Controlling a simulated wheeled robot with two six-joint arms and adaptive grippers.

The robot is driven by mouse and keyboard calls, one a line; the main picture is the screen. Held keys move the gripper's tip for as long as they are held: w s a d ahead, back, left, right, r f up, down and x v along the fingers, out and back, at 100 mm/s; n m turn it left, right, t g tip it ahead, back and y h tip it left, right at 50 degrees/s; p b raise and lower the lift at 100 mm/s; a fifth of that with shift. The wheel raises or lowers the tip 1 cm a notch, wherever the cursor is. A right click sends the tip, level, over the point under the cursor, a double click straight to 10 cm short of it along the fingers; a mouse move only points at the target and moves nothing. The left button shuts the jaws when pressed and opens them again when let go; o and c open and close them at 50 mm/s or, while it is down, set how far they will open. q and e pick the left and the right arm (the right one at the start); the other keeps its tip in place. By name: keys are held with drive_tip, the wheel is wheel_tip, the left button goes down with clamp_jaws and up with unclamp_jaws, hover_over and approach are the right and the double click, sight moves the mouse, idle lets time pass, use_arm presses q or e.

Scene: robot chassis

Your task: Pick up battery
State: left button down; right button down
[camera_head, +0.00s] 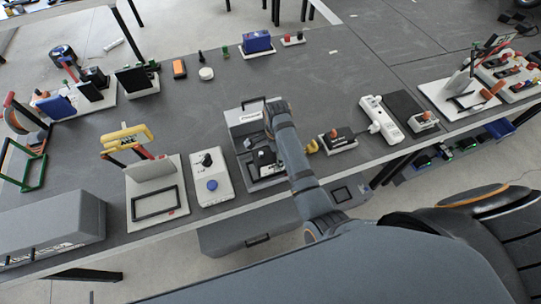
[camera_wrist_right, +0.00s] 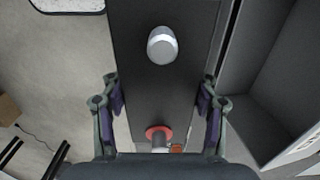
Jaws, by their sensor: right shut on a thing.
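The battery (camera_wrist_right: 138,85) is a black block in the right wrist view. It has a silver post (camera_wrist_right: 162,45) and a second post with a red ring (camera_wrist_right: 158,133). My right gripper (camera_wrist_right: 160,104) has one finger on each side of the battery and is shut on it. In the head view, my right arm reaches over the open grey case (camera_head: 243,117) and hides much of the grip and the battery. My left gripper shows in neither view.
A white panel with a blue button (camera_head: 212,185) stands left of the case. A small red-topped module (camera_head: 337,140) and a white power strip (camera_head: 381,118) lie to its right. Grey case walls (camera_wrist_right: 275,70) rise close right of the gripper.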

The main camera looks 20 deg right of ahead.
drive_tip(key=s+d+r, duration=0.4)
drive_tip(key=s+r, duration=0.2)
drive_tip(key=s, duration=0.4)
drive_tip(key=shift+r, duration=0.3)
